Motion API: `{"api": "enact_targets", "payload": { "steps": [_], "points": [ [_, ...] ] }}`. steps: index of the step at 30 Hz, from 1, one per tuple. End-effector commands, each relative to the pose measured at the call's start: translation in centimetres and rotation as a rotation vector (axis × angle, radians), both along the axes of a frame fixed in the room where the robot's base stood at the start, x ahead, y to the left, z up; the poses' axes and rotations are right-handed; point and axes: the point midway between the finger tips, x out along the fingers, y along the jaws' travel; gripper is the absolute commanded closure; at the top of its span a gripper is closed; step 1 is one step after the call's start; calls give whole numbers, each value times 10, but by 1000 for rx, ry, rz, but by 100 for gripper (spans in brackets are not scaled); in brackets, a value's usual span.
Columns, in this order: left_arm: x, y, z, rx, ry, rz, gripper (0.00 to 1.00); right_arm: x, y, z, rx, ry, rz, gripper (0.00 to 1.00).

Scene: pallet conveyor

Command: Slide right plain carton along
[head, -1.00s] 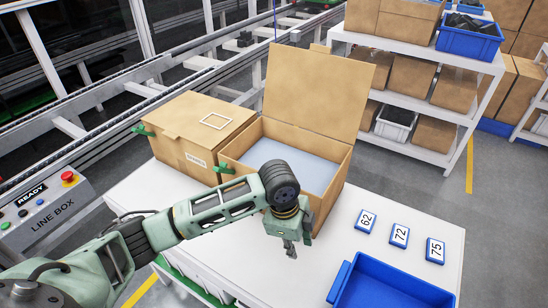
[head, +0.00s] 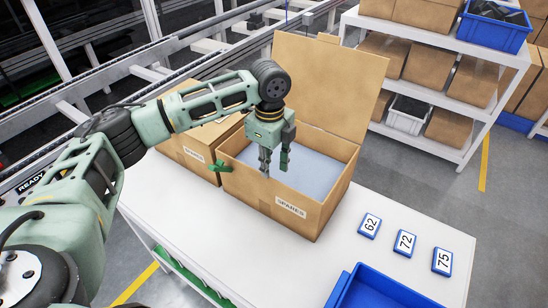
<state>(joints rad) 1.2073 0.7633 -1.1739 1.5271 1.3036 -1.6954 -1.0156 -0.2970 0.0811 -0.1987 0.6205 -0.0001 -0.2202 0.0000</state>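The right carton (head: 258,192) is brown, stands on the white table with its lid raised at the back, and bears a "SPARES" label on its front. A pale grey-blue surface (head: 318,172) shows inside it. The left carton (head: 190,152) stands close beside it, partly hidden by my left arm. My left gripper (head: 274,168) points down with its two fingers apart and nothing between them. In the picture it overlaps the right carton's opening near the front rim; I cannot tell whether it touches. My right gripper is not in view.
Blue-edged number tiles 62 (head: 369,225), 72 (head: 405,243) and 75 (head: 442,261) lie on the white table (head: 300,262) right of the carton. A blue tray (head: 385,290) is at the front. A green clip (head: 220,167) sits by the right carton's left corner. Shelves stand behind.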

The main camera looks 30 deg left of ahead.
Motion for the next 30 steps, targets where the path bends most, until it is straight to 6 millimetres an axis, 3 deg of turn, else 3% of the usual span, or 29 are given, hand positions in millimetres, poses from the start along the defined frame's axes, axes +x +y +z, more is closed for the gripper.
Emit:
{"api": "enact_targets", "payload": {
  "steps": [5,11,16,24,30],
  "points": [
    [0,0,0,0,0,1,73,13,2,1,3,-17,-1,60],
    [0,0,-4,0,0,1,73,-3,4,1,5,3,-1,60],
    [-1,0,-23,1,3,2,73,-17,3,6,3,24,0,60],
    [-1,-1,-63,0,2,1,73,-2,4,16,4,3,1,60],
    [-1,-1,-77,0,-1,0,73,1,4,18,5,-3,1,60]
  ]
}}
